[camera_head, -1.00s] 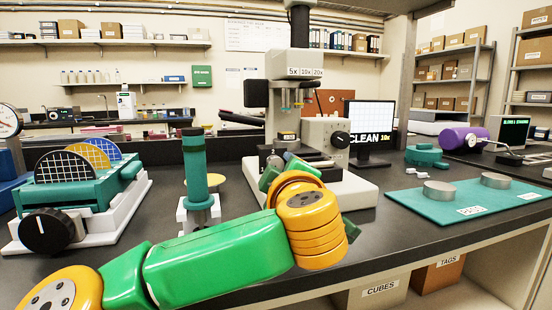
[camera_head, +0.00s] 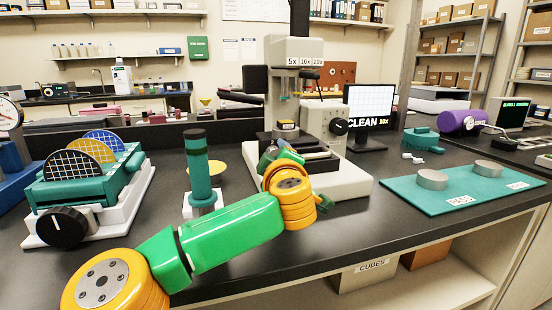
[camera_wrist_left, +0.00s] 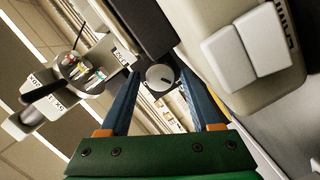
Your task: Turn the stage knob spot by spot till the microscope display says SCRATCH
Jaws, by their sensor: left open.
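The microscope (camera_head: 291,55) stands at the middle of the bench, with a turret marked 5x, 10x and 20x. Its display (camera_head: 370,108) reads CLEAN 10x. My left gripper (camera_head: 267,156) is at the front left of the microscope's stage, partly hidden by its own wrist in the head view. In the left wrist view the left gripper (camera_wrist_left: 159,80) is open. A grey round knob (camera_wrist_left: 160,76) with a dark mark shows between its two blue fingertips. I cannot tell whether the fingers touch it. This knob is hidden in the head view. My right gripper is out of view.
A wafer rack (camera_head: 85,185) with a black knob (camera_head: 61,227) stands at the left. A green post (camera_head: 199,165) stands left of the microscope. A teal mat (camera_head: 410,190) with metal discs lies at the right. A black knob (camera_head: 339,126) is on the microscope's side.

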